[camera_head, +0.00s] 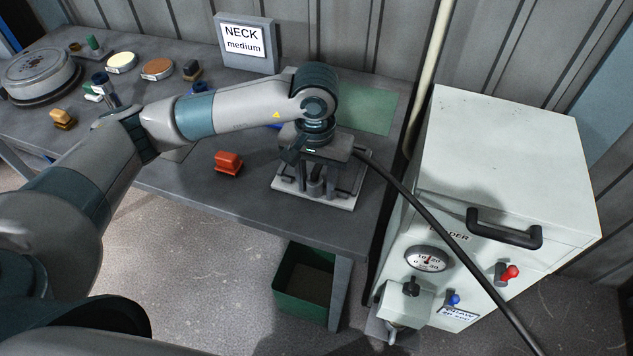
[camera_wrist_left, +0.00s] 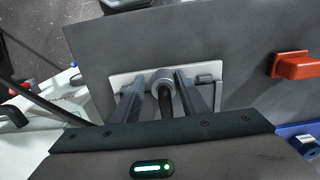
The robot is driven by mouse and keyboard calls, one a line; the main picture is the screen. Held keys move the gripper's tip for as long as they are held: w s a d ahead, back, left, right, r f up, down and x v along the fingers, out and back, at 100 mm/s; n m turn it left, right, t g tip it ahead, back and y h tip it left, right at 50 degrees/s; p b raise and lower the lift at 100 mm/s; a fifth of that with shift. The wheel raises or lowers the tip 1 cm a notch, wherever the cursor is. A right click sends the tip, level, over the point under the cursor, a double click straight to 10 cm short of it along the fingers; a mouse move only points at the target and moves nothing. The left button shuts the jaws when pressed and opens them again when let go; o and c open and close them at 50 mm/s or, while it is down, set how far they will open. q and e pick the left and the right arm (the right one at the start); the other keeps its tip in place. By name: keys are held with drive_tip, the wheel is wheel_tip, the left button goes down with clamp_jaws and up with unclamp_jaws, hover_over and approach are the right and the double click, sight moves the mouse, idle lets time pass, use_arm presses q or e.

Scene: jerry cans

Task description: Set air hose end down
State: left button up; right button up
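A light grey plate (camera_head: 340,200) lies on the grey table, under my left gripper (camera_head: 316,180). A grey cylindrical fitting with a dark rod stands over the plate; I take it for the air hose end (camera_wrist_left: 163,80). In the left wrist view my left gripper (camera_wrist_left: 165,96) has one finger on each side of the fitting, with visible gaps, so it looks open. The black air hose (camera_head: 430,213) runs from behind the gripper down to the lower right; its join to the fitting is hidden. My right gripper is not in view.
A pale cabinet (camera_head: 510,140) with gauge and knobs stands right of the table. A red block (camera_head: 228,162) lies left of the plate. A NECK medium sign (camera_head: 245,42) stands behind. A green bin (camera_head: 304,290) is on the floor. Several small parts lie at far left.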

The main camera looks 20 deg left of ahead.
sight(312, 173)
use_arm(q)
drive_tip(key=shift+s+a+f, duration=0.2)
drive_tip(key=shift+a+f, duration=0.25)
drive_tip(key=shift+f, duration=0.1)
drive_tip(key=shift+r, duration=0.1)
drive_tip(key=shift+w+r+p, duration=0.1)
drive_tip(key=shift+r+p, duration=0.3)
drive_tip(key=shift+p, duration=0.6)
drive_tip(key=shift+a+r+p, duration=0.2)
drive_tip(key=shift+r+p, duration=0.05)
drive_tip(key=shift+p, duration=0.15)
drive_tip(key=r+b, duration=0.1)
drive_tip(key=r, duration=0.1)
drive_tip(key=r+b, duration=0.2)
drive_tip(key=r, duration=0.1)
drive_tip(key=shift+w+d, duration=0.2)
wheel_tip(312, 173, up, 6)
drive_tip(key=shift+f+b, duration=0.1)
drive_tip(key=shift+b, duration=0.75)
drive_tip(key=shift+r, duration=0.65)
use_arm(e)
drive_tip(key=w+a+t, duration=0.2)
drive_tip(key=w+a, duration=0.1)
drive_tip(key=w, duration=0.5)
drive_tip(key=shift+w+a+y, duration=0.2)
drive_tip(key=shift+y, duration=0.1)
